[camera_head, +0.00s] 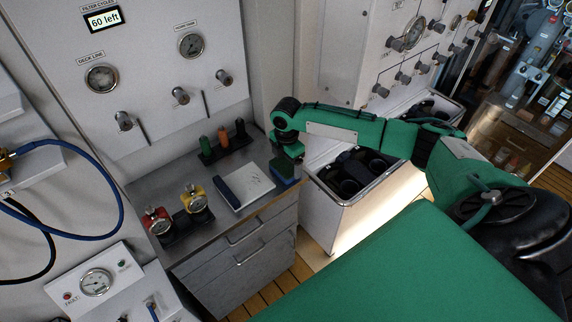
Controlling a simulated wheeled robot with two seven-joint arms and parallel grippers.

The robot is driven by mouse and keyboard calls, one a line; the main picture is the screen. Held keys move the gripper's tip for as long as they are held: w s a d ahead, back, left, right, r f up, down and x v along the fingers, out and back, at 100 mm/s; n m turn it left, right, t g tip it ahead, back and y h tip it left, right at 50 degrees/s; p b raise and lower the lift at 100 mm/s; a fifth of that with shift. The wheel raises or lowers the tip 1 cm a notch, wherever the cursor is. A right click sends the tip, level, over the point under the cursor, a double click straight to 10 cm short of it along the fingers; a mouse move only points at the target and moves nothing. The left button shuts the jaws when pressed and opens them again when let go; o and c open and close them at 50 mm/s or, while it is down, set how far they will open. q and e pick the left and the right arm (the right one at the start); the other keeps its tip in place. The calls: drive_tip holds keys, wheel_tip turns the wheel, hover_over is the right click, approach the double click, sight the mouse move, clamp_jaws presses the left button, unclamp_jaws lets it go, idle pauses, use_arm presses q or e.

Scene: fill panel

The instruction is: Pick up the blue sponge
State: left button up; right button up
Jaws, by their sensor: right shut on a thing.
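The blue sponge (284,168) is a small block at the right end of the metal counter top. My right gripper (288,152) comes down over it from above and is shut on it. The gripper hides the top of the sponge. I cannot tell whether the sponge touches the counter or is just above it. My left gripper is not in view.
On the counter (165,197) are a notebook (245,184), a rack of coloured cylinders (222,142), and red (156,222) and yellow (195,199) gauges. A gauge panel stands behind. An open white case (345,215) is right of the counter.

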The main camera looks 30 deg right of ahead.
sight(287, 164)
wheel_tip(287, 164, up, 20)
drive_tip(key=b, duration=0.4)
